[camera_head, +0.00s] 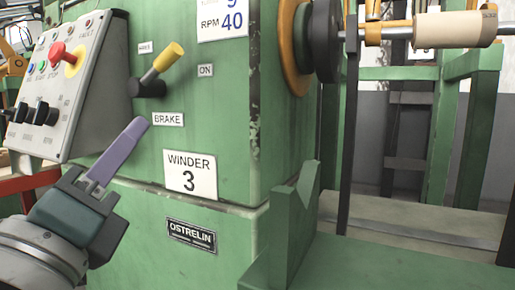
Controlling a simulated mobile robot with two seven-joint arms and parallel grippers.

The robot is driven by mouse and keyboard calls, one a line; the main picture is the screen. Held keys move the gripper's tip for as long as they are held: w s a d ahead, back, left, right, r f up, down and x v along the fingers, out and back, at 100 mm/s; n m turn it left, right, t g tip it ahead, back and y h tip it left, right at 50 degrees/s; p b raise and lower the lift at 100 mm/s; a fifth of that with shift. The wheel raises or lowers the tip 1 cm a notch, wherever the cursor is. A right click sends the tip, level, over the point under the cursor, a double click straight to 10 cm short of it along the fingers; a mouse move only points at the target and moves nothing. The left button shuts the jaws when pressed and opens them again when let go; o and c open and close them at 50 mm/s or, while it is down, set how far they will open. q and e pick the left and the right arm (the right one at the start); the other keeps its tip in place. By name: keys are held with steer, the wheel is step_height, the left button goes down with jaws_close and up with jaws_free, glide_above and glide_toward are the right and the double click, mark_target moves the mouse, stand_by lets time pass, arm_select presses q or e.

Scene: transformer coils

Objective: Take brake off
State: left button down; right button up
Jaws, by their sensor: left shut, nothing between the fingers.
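The brake lever (161,65) has a yellow knob and a black base on the green winder cabinet (225,120). It tilts up and to the right, toward the "ON" label (205,71). The "BRAKE" label (168,119) is below it. My left gripper (141,125) comes in from the lower left, with its purple fingers shut and empty. My right gripper is not in view.
A control panel (60,85) with a red emergency button and black knobs juts out at the left. At the right are the winder's shaft with a beige roll (455,29), a green V-shaped bracket (293,215) and green frame posts.

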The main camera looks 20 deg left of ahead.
mark_target(164, 71)
arm_select(q)
steer(key=shift+d+f+m+t+h, duration=0.3)
steer(key=shift+d+f+m+h, duration=0.15)
steer(key=shift+f+m, duration=0.3)
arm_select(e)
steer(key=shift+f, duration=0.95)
arm_select(q)
steer(key=shift+r, duration=0.1)
steer(key=s+a+r+p+x, duration=0.1)
steer(key=r+p+x, duration=0.1)
steer(key=x, duration=1.1)
steer(key=shift+s+a, duration=0.2)
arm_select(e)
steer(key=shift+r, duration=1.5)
arm_select(q)
steer(key=shift+p, duration=0.3)
steer(key=shift+r+n+y+p, duration=0.35)
steer(key=shift+n+p, duration=0.1)
steer(key=shift+n, duration=0.2)
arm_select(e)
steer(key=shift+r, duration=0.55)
